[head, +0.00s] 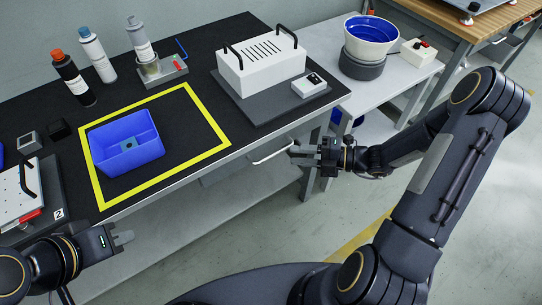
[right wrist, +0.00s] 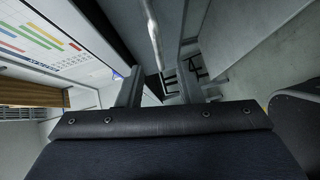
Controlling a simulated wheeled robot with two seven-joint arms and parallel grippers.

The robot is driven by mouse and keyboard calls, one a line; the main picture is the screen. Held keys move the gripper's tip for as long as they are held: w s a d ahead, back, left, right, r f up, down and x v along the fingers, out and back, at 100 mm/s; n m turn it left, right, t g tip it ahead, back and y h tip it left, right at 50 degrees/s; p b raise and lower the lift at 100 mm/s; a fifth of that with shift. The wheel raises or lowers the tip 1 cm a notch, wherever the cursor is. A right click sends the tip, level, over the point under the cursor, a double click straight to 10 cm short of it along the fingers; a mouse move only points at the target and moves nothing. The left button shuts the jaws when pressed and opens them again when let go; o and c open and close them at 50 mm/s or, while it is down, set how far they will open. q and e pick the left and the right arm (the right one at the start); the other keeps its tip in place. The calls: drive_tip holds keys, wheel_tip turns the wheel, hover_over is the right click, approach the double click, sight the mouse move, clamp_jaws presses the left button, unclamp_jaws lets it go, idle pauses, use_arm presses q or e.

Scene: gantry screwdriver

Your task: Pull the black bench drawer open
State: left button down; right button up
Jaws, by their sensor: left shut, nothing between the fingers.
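The bench drawer is mostly hidden under the bench's front edge. Its pale bar handle (head: 273,152) shows below that edge in the head view, and it also shows in the right wrist view (right wrist: 153,32). My right gripper (head: 294,152) is at the right end of the handle. In the right wrist view my right gripper (right wrist: 160,80) has its two fingers apart, with the handle bar appearing between them. I cannot tell whether the fingers touch it. My left gripper (head: 125,238) is shut and empty, in front of the bench at lower left.
The black bench top (head: 190,165) holds a blue bin (head: 127,150) inside a yellow outline, several bottles and a white box (head: 262,62) on a grey base. A grey side table (head: 402,85) stands at right. Open floor lies in front of the bench.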

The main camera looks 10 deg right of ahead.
sight(275, 153)
drive_tip(key=b+x, duration=0.1)
drive_tip(key=x, duration=0.6)
drive_tip(key=shift+s+a, duration=0.1)
drive_tip(key=shift+a, duration=0.05)
drive_tip(key=shift+r, duration=0.1)
drive_tip(key=shift+c, duration=0.2)
clamp_jaws()
